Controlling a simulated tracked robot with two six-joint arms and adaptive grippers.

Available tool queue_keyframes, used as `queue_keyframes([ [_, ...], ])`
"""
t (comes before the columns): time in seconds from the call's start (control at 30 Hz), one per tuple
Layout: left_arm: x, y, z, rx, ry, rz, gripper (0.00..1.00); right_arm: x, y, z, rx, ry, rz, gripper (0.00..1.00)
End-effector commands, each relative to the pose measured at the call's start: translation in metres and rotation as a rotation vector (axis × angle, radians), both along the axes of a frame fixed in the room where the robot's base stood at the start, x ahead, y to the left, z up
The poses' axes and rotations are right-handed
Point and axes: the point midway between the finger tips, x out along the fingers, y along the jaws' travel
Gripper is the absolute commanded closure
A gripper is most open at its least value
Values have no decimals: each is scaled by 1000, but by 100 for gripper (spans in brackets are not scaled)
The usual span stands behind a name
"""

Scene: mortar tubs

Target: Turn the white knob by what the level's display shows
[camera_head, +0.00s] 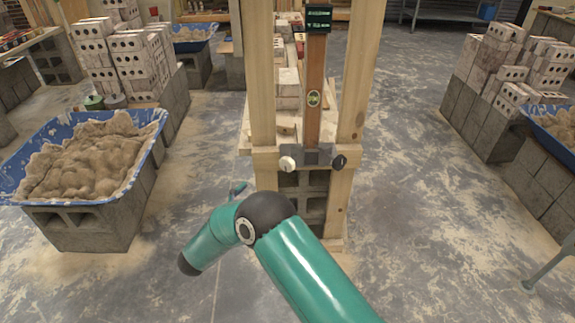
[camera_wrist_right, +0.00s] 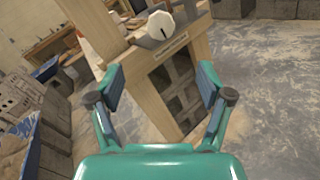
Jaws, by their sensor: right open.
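The white knob (camera_head: 287,163) sits on the left of a grey bracket (camera_head: 313,154) on the wooden frame. The level (camera_head: 313,95) stands upright between two posts. Its dark display (camera_head: 319,17) at the top shows green characters too small to read. My right arm reaches in from the bottom; its gripper is mostly hidden in the head view. In the right wrist view my right gripper (camera_wrist_right: 160,84) is open and empty. The white knob (camera_wrist_right: 161,25) lies beyond its fingertips, apart from them. My left gripper is not in view.
A blue mortar tub (camera_head: 150,122) stands on blocks at the left, and another (camera_head: 562,150) at the right edge. Brick stacks stand behind both, the left one (camera_head: 128,65) near the frame. The floor (camera_head: 420,230) right of the frame is clear.

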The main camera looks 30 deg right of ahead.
Motion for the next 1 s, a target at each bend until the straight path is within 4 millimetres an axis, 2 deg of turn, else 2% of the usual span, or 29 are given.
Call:
queue_keyframes([
  [0.27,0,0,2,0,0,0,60,15,-38,0,0,-1,-5,22],
  [0.7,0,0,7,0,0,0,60,52,-123,-1,0,1,-5,22],
  [0.83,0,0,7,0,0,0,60,59,-139,-1,2,1,-5,22],
  [1.0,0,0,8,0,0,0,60,64,-149,-1,1,2,-2,22],
])
